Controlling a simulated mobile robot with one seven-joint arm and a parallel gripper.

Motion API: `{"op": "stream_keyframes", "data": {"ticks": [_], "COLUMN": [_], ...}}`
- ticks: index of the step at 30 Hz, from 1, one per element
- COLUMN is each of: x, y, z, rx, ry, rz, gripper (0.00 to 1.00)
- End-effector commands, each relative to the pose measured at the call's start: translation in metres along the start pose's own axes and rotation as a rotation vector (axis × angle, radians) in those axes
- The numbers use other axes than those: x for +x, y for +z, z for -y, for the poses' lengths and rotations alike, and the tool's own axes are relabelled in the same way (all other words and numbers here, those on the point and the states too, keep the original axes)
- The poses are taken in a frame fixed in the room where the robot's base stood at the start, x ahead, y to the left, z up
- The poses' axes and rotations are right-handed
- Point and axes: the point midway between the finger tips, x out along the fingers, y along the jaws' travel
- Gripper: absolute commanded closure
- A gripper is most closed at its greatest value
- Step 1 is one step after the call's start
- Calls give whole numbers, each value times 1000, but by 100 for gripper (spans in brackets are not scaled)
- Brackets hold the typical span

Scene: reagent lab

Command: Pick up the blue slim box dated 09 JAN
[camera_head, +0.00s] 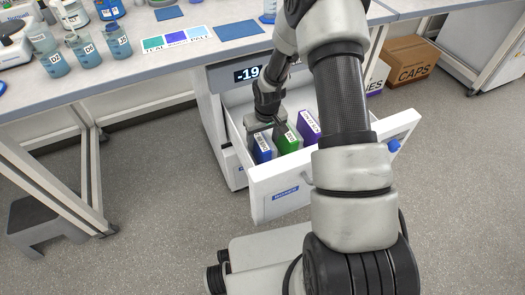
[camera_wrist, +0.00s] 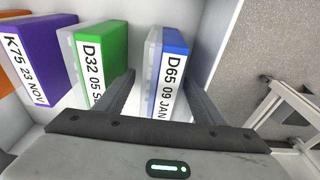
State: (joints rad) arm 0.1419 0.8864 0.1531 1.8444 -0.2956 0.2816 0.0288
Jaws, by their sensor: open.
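The blue slim box (camera_wrist: 176,45) stands upright in the open drawer. Its white label reads "D65 09 JAN" in the wrist view. It also shows in the head view (camera_head: 262,150), at the left end of the row of boxes. My gripper (camera_wrist: 160,90) is open above the drawer, with one finger on each side of the blue box in the wrist view. The left finger lies between the blue box and the green box (camera_wrist: 98,52). The right finger overlaps the blue box's lower right edge. I cannot tell whether the fingers touch it.
The green box's label starts "D32 05", and a purple box (camera_wrist: 45,55) reads "K75 23 NOV". The white drawer front (camera_head: 270,200) and side walls enclose them. A lab bench (camera_head: 110,85) with labelled beakers stands at left. A cardboard box (camera_head: 405,62) sits on the floor at right.

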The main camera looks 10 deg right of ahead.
Motion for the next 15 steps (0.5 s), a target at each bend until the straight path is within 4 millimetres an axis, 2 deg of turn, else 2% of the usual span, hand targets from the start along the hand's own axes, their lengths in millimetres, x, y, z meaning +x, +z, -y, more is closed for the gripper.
{"op": "stream_keyframes", "data": {"ticks": [1,4,11,15], "x": [13,24,26,26], "y": [1,0,0,0], "z": [0,0,0,0], "rx": [0,0,0,0], "ry": [-1,0,0,0], "rz": [2,1,0,0], "gripper": [38,38,38,58]}}
